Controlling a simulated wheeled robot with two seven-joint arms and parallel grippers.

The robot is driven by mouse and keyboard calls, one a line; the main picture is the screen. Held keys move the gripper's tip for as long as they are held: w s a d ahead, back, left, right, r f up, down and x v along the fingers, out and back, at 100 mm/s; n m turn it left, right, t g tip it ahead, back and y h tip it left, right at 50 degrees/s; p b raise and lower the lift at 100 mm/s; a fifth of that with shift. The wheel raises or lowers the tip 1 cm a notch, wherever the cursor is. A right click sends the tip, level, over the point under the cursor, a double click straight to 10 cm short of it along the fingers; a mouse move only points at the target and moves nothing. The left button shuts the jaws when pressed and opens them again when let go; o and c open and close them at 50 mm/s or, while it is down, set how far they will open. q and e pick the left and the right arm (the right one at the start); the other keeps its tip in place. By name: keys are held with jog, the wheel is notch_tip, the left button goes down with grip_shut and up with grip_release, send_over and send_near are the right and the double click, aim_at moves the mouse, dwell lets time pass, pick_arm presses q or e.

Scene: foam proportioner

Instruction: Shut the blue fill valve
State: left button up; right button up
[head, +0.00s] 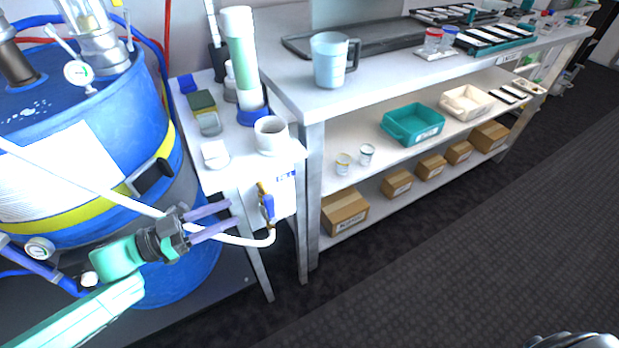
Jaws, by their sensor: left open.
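The blue fill valve is a small brass fitting with a blue lever handle (268,207), on the front of the small white stand. The handle hangs roughly downward. A white label (285,178) is beside the brass part. My left gripper (233,213) reaches in from the lower left with two purple fingers spread apart. It is open and empty, and its tips point at the valve with a gap to the left of the handle.
A white hose (245,241) runs behind the fingers and up to the valve. A blue drum (190,262) with gauges stands at left. The small stand (238,168) holds a white cup (270,135) and a tall cylinder (240,55). A shelved bench (285,88) is at right; floor in front is clear.

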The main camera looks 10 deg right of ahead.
aim_at(272, 198)
pick_arm(q)
jog(key=d, duration=0.1)
jog(key=d+r, duration=0.1)
jog(key=d, duration=0.1)
jog(key=shift+s+d+r, duration=0.25)
jog(key=shift+s+d, duration=0.1)
jog(key=shift+s, duration=0.05)
jog(key=x, duration=0.5)
jog(key=shift+w+a+f+p, duration=0.1)
jog(key=shift+w+f+p, duration=0.1)
jog(key=shift+f+p, duration=0.1)
jog(key=x, duration=0.4)
jog(key=shift+w+d, duration=0.1)
jog(key=shift+d, duration=0.15)
jog(key=shift+w+d, duration=0.15)
jog(key=shift+d, duration=0.15)
grip_shut()
pick_arm(e)
jog(key=shift+s+a+r, duration=0.2)
jog(key=shift+s+a, duration=0.05)
jog(key=shift+s, duration=0.25)
jog(key=shift+s+a+r, duration=0.2)
jog(key=shift+s+a, duration=0.05)
jog(key=shift+s, duration=0.25)
jog(key=shift+a, duration=0.1)
